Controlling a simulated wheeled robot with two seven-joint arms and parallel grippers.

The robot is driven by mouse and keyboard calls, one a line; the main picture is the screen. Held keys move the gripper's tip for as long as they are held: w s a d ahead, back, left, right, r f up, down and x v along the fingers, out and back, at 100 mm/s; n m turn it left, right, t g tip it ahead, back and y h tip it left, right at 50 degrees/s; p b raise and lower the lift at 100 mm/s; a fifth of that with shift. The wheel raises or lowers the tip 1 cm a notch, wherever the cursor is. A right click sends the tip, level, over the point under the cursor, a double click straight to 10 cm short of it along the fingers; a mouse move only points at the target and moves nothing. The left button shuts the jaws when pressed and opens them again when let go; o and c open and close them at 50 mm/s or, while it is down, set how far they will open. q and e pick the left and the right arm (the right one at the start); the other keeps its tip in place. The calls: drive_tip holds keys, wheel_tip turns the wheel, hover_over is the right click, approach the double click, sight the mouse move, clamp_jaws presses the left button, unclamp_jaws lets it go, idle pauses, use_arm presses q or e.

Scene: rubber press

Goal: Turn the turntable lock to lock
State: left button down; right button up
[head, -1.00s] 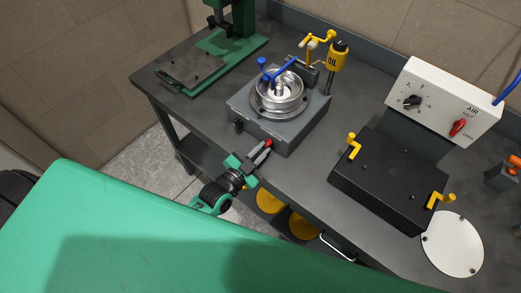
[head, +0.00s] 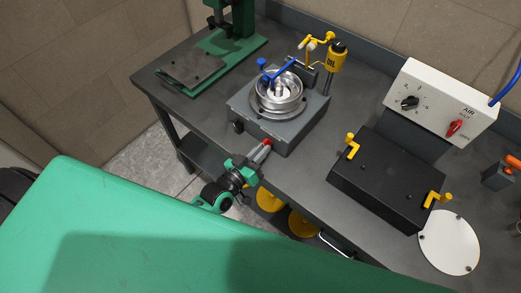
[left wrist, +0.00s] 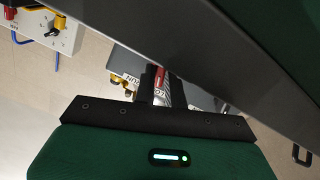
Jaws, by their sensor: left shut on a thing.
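The turntable lock is a small red-tipped lever (head: 267,142) on the front face of the grey turntable base (head: 292,135). My left gripper (head: 263,147) is at that face with its fingers together on the red lever. In the left wrist view the red lever (left wrist: 159,78) shows between the dark fingers of my left gripper (left wrist: 162,90). White label lettering shows beside it and is partly hidden, so I cannot read the lock's setting. The silver round turntable (head: 277,92) sits on top of the base. My right gripper is not in view.
A blue-handled arm (head: 280,69) and a yellow oil can (head: 338,56) stand by the turntable. A black box with yellow handles (head: 385,180) is to the right. A green press (head: 230,45) stands at the back left. The bench edge runs close under my left gripper.

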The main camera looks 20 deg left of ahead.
use_arm(q)
drive_tip(key=shift+n, duration=0.8)
drive_tip(key=c, duration=1.5)
unclamp_jaws()
drive_tip(key=shift+o, duration=0.2)
drive_tip(key=shift+s, duration=0.1)
drive_tip(key=shift+s+a+f, duration=0.1)
drive_tip(key=shift+s, duration=0.1)
drive_tip(key=b+v, duration=0.3)
drive_tip(key=v, duration=1)
drive_tip(key=shift+b, duration=0.4)
